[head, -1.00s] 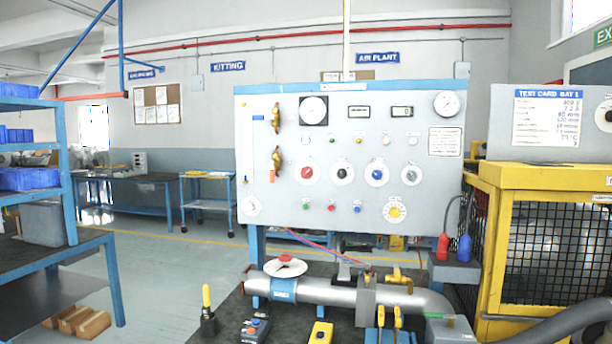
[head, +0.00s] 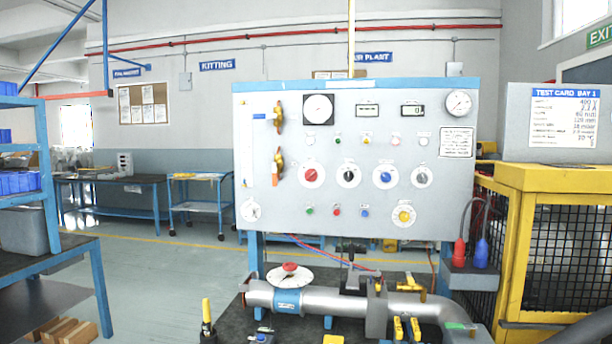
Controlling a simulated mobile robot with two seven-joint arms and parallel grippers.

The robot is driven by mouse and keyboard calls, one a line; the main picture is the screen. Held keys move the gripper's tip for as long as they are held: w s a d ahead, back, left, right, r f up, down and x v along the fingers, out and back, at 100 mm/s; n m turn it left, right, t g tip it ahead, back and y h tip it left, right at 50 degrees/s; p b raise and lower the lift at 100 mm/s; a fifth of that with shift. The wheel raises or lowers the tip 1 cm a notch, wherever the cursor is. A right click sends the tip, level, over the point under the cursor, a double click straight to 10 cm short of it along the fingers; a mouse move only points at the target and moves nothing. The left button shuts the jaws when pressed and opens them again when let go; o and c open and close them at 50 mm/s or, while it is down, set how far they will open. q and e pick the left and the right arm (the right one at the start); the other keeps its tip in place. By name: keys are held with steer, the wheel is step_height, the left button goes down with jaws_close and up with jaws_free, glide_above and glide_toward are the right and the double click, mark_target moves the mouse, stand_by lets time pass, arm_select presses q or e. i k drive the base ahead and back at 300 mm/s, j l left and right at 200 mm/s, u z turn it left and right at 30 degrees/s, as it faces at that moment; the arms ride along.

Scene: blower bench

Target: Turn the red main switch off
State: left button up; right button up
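The grey control panel (head: 380,230) stands ahead with a blue top edge. A red rotary knob (head: 311,175) on a white round plate sits at the left of its middle row of knobs. Black (head: 348,175), blue (head: 385,176) and grey (head: 421,176) knobs follow to its right. The labels are too small to read, so I cannot tell for certain that the red knob is the main switch. A red handle (head: 290,267) on a white disc sits on the pipe below. Neither of my grippers is in view.
A bench with a silver pipe (head: 330,300) and yellow-handled valves (head: 407,328) lies before the panel. A yellow mesh cage (head: 550,178) stands at right, with red (head: 459,252) and blue (head: 481,252) plugs beside it. A blue shelf rack (head: 50,180) is at left. Floor between is clear.

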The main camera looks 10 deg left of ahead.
mark_target(311, 175)
steer(key=i+j+z, duration=0.1)
steer(key=j, duration=0.5)
steer(key=i+j+z, duration=0.1)
steer(key=i+j, duration=0.2)
steer(key=j, duration=0.3)
steer(key=i+j, duration=0.15)
steer(key=j, duration=0.45)
steer(key=i+j+z, duration=0.15)
steer(key=j, duration=0.45)
steer(key=i+j+z, duration=0.1)
steer(key=j, duration=0.55)
steer(key=i+j+z, duration=0.1)
steer(key=j, duration=0.55)
steer(key=i+j, duration=0.15)
steer(key=j, duration=0.5)
steer(key=z, duration=0.05)
